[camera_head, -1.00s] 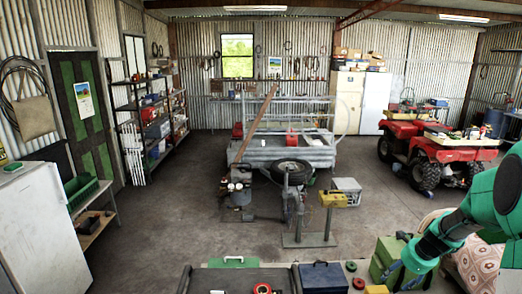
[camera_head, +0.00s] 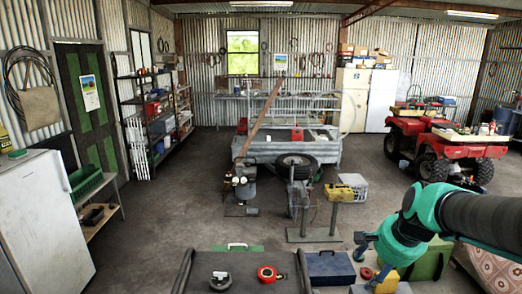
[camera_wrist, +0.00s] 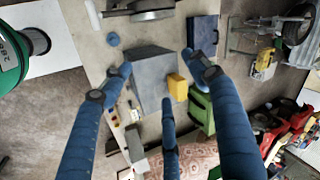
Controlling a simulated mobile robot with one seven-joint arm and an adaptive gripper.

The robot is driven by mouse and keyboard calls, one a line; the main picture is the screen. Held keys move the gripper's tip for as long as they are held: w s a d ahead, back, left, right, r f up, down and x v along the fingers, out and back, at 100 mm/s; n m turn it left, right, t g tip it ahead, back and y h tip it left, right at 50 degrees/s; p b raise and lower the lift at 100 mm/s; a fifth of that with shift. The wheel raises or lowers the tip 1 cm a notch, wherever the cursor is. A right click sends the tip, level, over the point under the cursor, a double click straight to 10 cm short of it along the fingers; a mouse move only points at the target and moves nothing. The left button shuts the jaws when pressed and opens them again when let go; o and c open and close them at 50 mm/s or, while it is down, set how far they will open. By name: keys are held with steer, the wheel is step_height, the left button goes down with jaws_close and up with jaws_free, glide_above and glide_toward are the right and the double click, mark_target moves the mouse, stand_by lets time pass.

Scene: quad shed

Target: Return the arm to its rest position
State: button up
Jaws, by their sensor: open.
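My gripper (camera_head: 368,262) is at the lower right of the head view, at the end of my green and dark arm. In the wrist view its blue fingers (camera_wrist: 160,82) are spread wide apart and nothing is held between them. Beyond the fingers I see a grey box-like thing (camera_wrist: 150,72) and a small yellow block (camera_wrist: 178,87). The fingers appear apart from both. My arm hides part of a green box (camera_head: 432,264) in the head view.
A blue toolbox (camera_head: 330,268) stands beside my gripper, and a dark bench (camera_head: 240,262) holds a red tape roll (camera_head: 267,273).

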steer(key=s+a+f+n+b, duration=0.1)
steer(key=s+a+n+b, duration=0.1)
steer(key=s, duration=0.5)
steer(key=s+a+f+n+b, duration=0.1)
steer(key=s+a+n+b, duration=0.1)
steer(key=s+n, duration=0.3)
steer(key=s+a+f+n+t+b, duration=0.1)
steer(key=s+a+n+b, duration=0.2)
steer(key=s, duration=0.6)
steer(key=shift+a+n+h, duration=0.4)
steer(key=shift+a, duration=0.3)
